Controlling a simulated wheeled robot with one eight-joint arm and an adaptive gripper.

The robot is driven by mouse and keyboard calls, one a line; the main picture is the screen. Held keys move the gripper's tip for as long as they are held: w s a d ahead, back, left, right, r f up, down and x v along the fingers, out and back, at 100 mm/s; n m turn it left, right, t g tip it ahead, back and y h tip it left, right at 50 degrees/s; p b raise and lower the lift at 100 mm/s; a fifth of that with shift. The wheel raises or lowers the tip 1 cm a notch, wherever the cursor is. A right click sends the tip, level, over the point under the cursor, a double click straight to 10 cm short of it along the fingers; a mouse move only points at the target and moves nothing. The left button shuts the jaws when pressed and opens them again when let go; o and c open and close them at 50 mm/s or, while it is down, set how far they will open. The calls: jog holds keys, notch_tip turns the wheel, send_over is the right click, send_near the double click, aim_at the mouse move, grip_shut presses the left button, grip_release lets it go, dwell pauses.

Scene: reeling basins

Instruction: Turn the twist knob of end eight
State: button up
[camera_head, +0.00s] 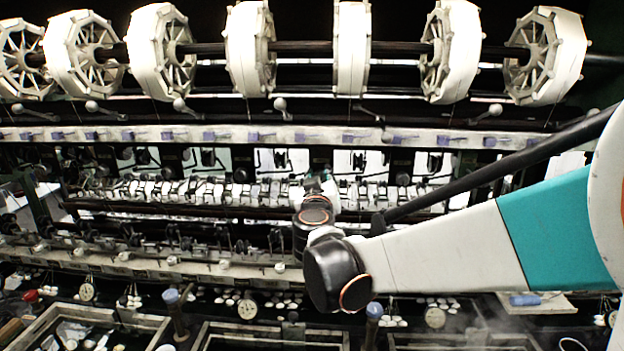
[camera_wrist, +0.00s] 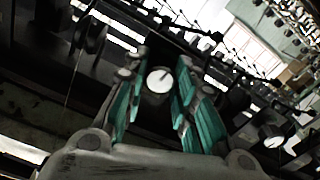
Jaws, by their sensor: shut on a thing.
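In the wrist view, a round knob (camera_wrist: 160,80) with a white face and a dark pointer mark sits between the teal fingers of my gripper (camera_wrist: 162,66). The fingers stand on either side of it, shut on it. No number shows on the knob, so I cannot read which end it belongs to. In the head view, my arm reaches in from the right to the middle of the machine, and my gripper (camera_head: 322,187) is mostly hidden behind my own wrist. The held knob is hidden there too.
A second white-faced knob (camera_wrist: 273,140) is at the lower right in the wrist view. Large white reels (camera_head: 250,48) line the top in the head view. A long rail with fittings (camera_head: 150,263) crosses the middle, and basins (camera_head: 80,318) lie along the bottom.

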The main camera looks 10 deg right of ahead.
jog(key=shift+m, duration=0.6)
jog(key=o, duration=1.1)
jog(key=v, duration=1.2)
jog(key=shift+s, duration=0.1)
